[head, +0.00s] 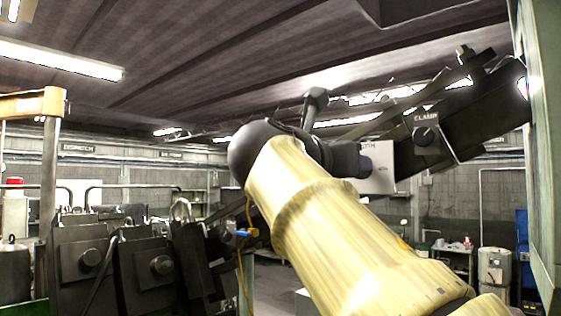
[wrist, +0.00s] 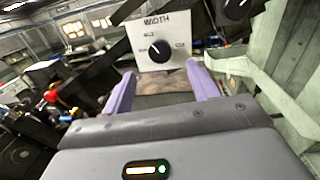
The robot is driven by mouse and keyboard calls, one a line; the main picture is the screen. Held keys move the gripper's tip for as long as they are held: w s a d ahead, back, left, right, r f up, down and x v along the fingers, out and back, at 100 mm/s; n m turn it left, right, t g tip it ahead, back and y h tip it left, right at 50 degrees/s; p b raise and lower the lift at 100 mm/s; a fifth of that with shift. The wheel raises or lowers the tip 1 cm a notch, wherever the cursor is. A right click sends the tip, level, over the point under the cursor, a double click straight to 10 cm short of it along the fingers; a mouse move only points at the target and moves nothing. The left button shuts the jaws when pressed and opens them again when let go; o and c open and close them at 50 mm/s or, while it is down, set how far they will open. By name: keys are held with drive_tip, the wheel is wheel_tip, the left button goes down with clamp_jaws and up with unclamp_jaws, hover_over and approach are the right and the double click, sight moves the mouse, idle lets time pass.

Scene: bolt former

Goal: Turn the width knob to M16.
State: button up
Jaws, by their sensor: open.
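The width knob (wrist: 160,50) is a round black dial on a white plate (wrist: 137,30) marked WIDTH, ahead of my gripper in the wrist view. A pale pointer mark on it seems to aim to the left or upper left. Small labels stand left of, above and right of the knob, too small to read surely. My gripper (wrist: 161,73) is open, its two purple fingers apart and empty. The knob lies beyond and between the fingertips, and I see no contact. In the head view the plate (head: 381,178) shows just right of my wrist, and its left part is hidden.
A second black dial (wrist: 236,8) sits up and right of the plate; the head view shows a dial (head: 426,138) marked CLAMP there. A pale green upright frame (wrist: 285,75) stands close on the right. Dark machine blocks (head: 90,262) stand at the left.

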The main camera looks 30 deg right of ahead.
drive_tip(key=p+x, duration=0.2)
drive_tip(key=x, duration=0.5)
drive_tip(key=shift+w+d, duration=0.2)
drive_tip(key=shift+d, duration=0.1)
drive_tip(key=c, duration=1)
